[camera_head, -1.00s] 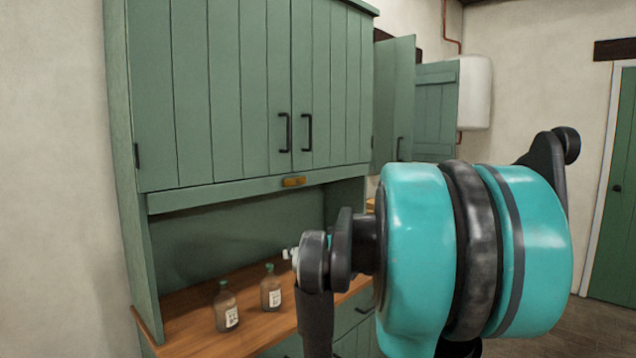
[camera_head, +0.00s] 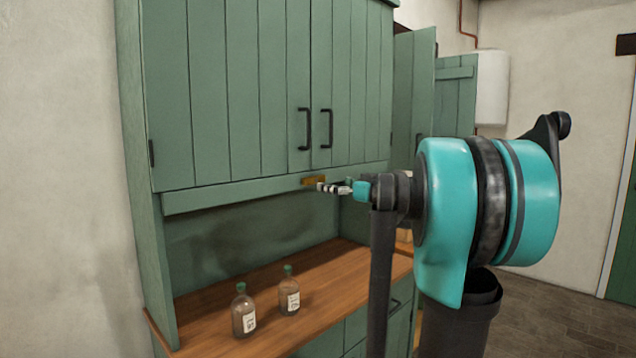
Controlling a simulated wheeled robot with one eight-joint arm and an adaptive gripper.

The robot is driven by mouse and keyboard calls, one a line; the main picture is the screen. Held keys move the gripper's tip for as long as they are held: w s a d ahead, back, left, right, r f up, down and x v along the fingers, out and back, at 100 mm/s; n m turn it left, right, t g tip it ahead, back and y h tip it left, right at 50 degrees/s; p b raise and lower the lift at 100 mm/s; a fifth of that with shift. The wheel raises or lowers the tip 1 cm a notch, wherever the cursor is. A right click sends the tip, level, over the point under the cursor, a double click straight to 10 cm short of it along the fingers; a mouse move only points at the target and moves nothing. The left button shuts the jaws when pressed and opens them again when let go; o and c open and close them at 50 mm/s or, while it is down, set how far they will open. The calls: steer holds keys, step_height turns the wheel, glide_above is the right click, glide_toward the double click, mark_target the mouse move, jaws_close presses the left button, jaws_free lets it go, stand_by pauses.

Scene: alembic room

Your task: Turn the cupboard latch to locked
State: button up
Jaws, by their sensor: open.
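The green cupboard (camera_head: 225,95) stands ahead, its two upper doors shut, with two black handles side by side. The brass latch (camera_head: 313,181) is a small bar on the rail just under the doors. It lies about level, and its right end is close to my gripper in the picture. My gripper (camera_head: 325,187) is open and points left, just below and right of the latch. I cannot tell whether it touches the latch. Much of the gripper is small in view, and my arm covers the area to its right.
Two brown bottles with green stoppers, one at the left (camera_head: 243,312) and one at the right (camera_head: 289,292), stand on the wooden counter (camera_head: 205,315) below. Another green cupboard door stands open (camera_head: 424,95) behind my arm. The space under the rail is open.

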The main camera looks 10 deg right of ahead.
mark_target(316, 180)
steer(key=x, duration=0.8)
steer(key=shift+s, duration=0.1)
steer(key=c, duration=1)
